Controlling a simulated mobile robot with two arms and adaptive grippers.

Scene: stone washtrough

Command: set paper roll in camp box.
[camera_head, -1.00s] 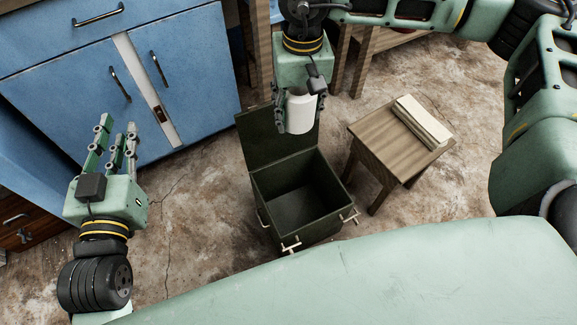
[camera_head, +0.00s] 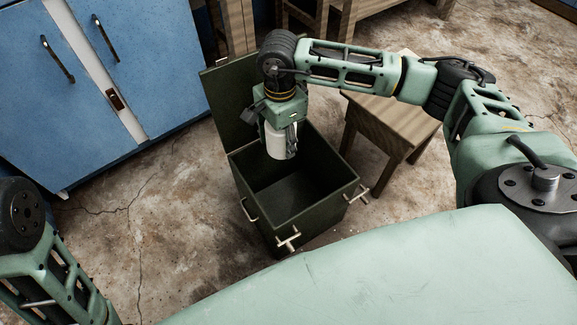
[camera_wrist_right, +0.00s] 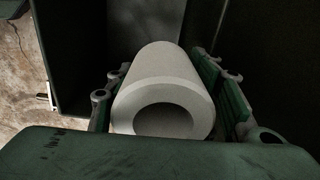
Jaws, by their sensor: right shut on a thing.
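The white paper roll (camera_head: 276,143) is held by my right gripper (camera_head: 279,146), which points down over the far part of the open camp box. The dark green camp box (camera_head: 303,217) stands on the floor with its lid (camera_head: 229,105) raised at the back. In the right wrist view, the roll (camera_wrist_right: 166,85) sits between the fingers (camera_wrist_right: 170,95), its hollow end facing the camera, with dark box walls around. Whether the roll's lower end is below the rim is hard to tell. My left gripper is out of view; only part of that arm shows at the lower left.
A wooden stool (camera_head: 387,120) stands right of the box, partly behind my right arm. Blue cabinets (camera_head: 75,107) stand at the left. Metal latches (camera_head: 288,239) stick out from the box's front. Bare floor (camera_head: 165,225) lies left of the box.

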